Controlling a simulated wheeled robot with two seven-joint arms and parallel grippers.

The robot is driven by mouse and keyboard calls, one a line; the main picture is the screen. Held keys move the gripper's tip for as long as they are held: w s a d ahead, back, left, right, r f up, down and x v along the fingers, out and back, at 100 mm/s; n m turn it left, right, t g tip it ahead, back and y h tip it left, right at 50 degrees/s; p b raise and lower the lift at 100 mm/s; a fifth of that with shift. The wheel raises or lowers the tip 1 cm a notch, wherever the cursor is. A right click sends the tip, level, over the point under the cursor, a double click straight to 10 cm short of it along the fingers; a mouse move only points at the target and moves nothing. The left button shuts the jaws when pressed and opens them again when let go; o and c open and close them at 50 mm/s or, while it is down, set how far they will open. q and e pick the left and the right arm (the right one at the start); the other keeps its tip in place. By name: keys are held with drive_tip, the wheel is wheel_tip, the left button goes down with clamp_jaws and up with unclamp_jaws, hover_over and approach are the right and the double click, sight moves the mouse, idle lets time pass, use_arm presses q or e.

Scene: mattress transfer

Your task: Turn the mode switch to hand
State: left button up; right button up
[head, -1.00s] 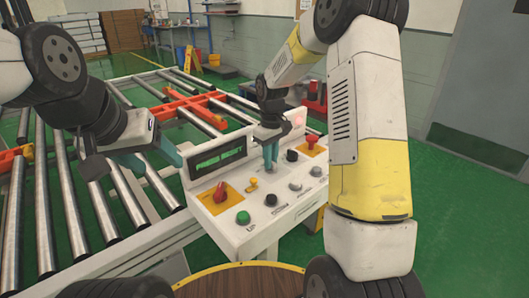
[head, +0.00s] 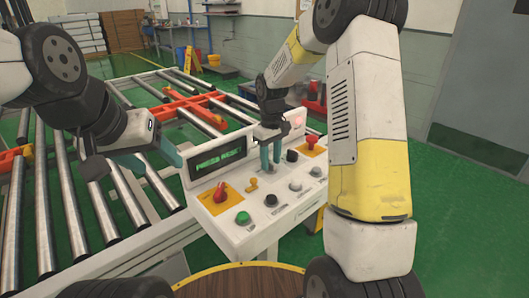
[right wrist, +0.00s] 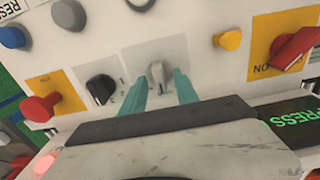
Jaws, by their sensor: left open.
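The control console (head: 238,226) stands in front of me with several knobs and buttons. My right gripper (head: 270,168) is over its back middle, fingers pointing down. In the right wrist view its teal fingers (right wrist: 160,85) are apart, one on each side of a grey knob (right wrist: 158,72); I cannot tell whether they touch it. A black selector knob (right wrist: 100,88) is beside them, and also shows in the head view (head: 292,155). The labels are too small to read, so I cannot tell which is the mode switch. My left gripper (head: 160,160) is open and empty, left of the console.
A red switch on a yellow plate (head: 220,192), a yellow knob (head: 251,184) and a green button (head: 243,217) are on the console's left. A red mushroom button (head: 311,141) is at its right. A lit green display (head: 218,158) faces me. A roller conveyor (head: 75,200) lies left.

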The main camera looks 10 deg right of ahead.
sight(271, 161)
drive_tip(key=shift+r, duration=3.9)
drive_tip(key=shift+r, duration=0.1)
